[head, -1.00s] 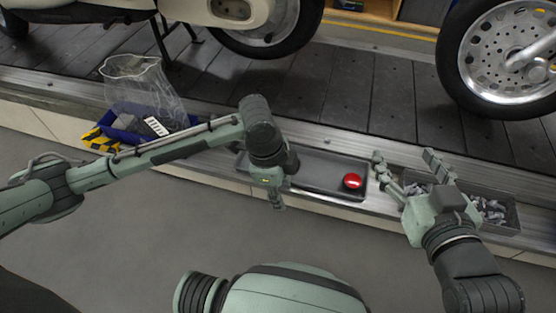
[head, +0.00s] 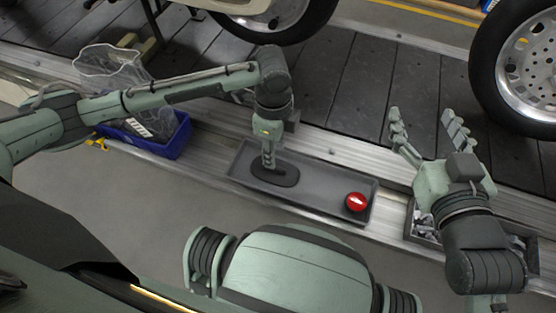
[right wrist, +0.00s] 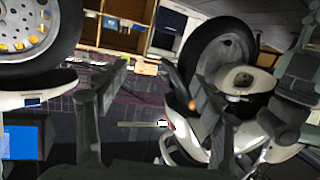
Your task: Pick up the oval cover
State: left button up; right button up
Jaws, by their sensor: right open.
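The oval cover (head: 288,179) is a flat dark oval in the left part of a shallow grey tray (head: 318,206), seen in the head view. My left gripper (head: 269,167) points down over the oval cover, its fingertips at or just above the middle of it. The fingers are seen nearly edge-on, so I cannot tell their opening or whether they grip the cover. My right gripper (head: 428,118) is open and empty, raised to the right of the tray. Its spread fingers also show in the right wrist view (right wrist: 160,95).
A red round object (head: 356,202) lies at the tray's right end. A blue bin (head: 168,147) with a clear bag stands at the left. A grey bin (head: 419,235) of small parts is partly hidden by my right arm. Motorcycle wheels (head: 520,75) stand on the slat conveyor behind.

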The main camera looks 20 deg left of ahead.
aim_at(275, 169)
pick_arm(q)
jog(key=shift+s+f, duration=0.15)
jog(key=shift+f, duration=0.75)
notch_tip(275, 169, down, 4)
jog(key=shift+f+b, duration=0.15)
jog(key=shift+b, duration=0.7)
jog(key=shift+w+f, duration=0.2)
grip_shut()
pick_arm(e)
jog(key=a+r+t+y, duration=0.1)
jog(key=a+r+t, duration=0.1)
jog(key=r, duration=0.3)
jog(key=s+a+r+t+y, duration=0.1)
jog(key=r+t+y, duration=0.1)
jog(key=r, duration=0.2)
jog(key=shift+s+a+r+t, duration=0.3)
jog(key=shift+a+r+t, duration=0.05)
jog(key=shift+a+t, duration=0.05)
